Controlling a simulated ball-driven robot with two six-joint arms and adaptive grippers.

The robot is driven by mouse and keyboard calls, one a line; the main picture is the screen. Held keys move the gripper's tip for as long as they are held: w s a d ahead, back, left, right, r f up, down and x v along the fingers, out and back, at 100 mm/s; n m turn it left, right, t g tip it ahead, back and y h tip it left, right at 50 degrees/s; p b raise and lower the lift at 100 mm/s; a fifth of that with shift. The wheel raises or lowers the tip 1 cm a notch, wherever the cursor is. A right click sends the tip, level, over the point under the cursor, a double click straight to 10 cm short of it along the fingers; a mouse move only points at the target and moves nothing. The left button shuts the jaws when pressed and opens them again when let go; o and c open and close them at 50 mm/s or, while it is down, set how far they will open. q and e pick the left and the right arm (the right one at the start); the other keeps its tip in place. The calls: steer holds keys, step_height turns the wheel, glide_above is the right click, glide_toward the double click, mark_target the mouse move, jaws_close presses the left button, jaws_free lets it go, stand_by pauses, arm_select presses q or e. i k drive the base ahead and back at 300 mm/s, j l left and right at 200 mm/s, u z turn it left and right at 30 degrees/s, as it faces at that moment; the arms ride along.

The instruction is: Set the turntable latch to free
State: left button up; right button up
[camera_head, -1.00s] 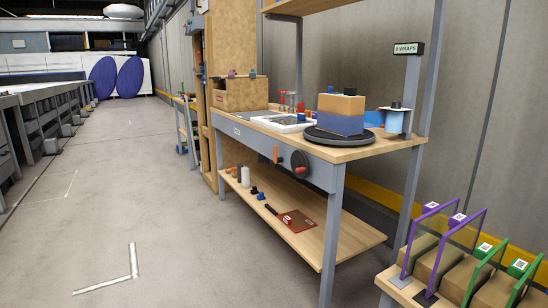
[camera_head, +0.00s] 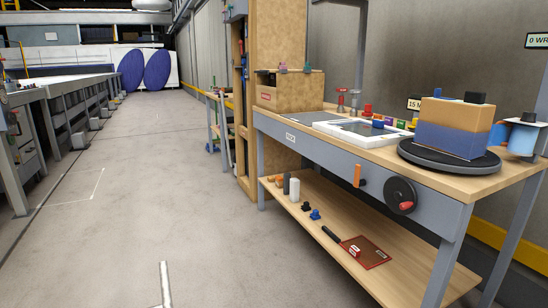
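The dark round turntable (camera_head: 449,158) lies on the right part of the wooden workbench top (camera_head: 375,156). A box with an orange upper part and a blue lower part (camera_head: 456,126) stands on it, with a small dark block on top. On the bench's grey front, an orange upright lever (camera_head: 357,175) sits left of a black handwheel with a red knob (camera_head: 400,194). The lever may be the latch; I see no readable marking for its setting. Neither of my grippers shows in the head view.
A cardboard box (camera_head: 290,90) and a white tray (camera_head: 364,131) stand on the bench. The lower shelf (camera_head: 330,228) holds bottles, small dark parts and a red mat (camera_head: 365,252). A blue roll (camera_head: 520,137) is at the right. The grey floor (camera_head: 150,190) left of the bench is clear.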

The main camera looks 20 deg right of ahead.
mark_target(357, 183)
steer(key=i+j, duration=0.1)
steer(key=i, duration=0.55)
steer(key=i+j, duration=0.15)
steer(key=i, duration=0.55)
steer(key=i+j+z, duration=0.1)
steer(key=i+z, duration=0.2)
steer(key=z, duration=0.15)
steer(key=i+j+z, duration=0.15)
steer(key=i+z, duration=0.25)
steer(key=i+j+z, duration=0.15)
steer(key=z, duration=0.3)
steer(key=i+j+z, duration=0.15)
steer(key=j+z, duration=0.25)
